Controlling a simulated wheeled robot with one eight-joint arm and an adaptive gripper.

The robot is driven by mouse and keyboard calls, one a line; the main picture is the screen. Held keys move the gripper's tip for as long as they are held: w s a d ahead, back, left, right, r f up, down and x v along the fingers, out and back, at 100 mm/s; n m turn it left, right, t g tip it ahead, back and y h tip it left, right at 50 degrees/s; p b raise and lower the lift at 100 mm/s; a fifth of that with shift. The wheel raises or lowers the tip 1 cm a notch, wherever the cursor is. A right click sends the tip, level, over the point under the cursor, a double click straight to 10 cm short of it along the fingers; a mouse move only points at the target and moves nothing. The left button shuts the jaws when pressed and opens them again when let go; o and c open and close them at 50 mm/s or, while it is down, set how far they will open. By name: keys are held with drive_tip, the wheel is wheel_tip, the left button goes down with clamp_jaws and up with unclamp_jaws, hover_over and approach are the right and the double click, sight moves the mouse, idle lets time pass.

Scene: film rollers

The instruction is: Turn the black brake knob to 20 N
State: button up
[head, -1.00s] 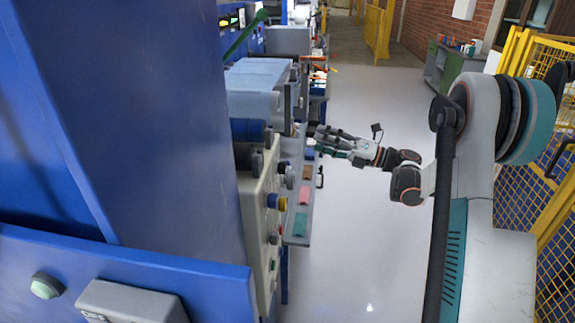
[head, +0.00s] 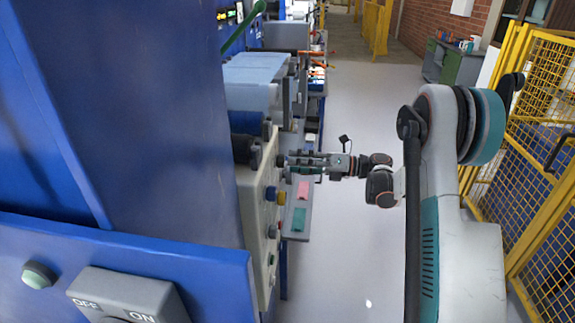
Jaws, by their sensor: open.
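The black brake knob (head: 281,161) sticks out from the upper part of the cream control panel (head: 257,210), seen nearly edge-on. My gripper (head: 291,162) is level with the knob, with its fingers pointing left at it. The fingers are open, and their tips are at or just beside the knob. I cannot tell whether they touch it or reach around it. The knob's scale and pointer cannot be read from this angle.
A yellow fence (head: 530,130) stands at right; the floor between is clear.

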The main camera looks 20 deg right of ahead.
sight(285, 162)
drive_tip(key=shift+x, duration=1.7)
drive_tip(key=c, duration=1.1)
drive_tip(key=shift+o, duration=0.2)
drive_tip(key=shift+m+b, duration=0.3)
drive_tip(key=shift+b, duration=0.05)
drive_tip(key=m, duration=0.3)
drive_tip(key=shift+m, duration=0.3)
drive_tip(key=shift+f+m+b, duration=0.1)
drive_tip(key=shift+m+b, duration=0.4)
drive_tip(key=shift+m, duration=1.8)
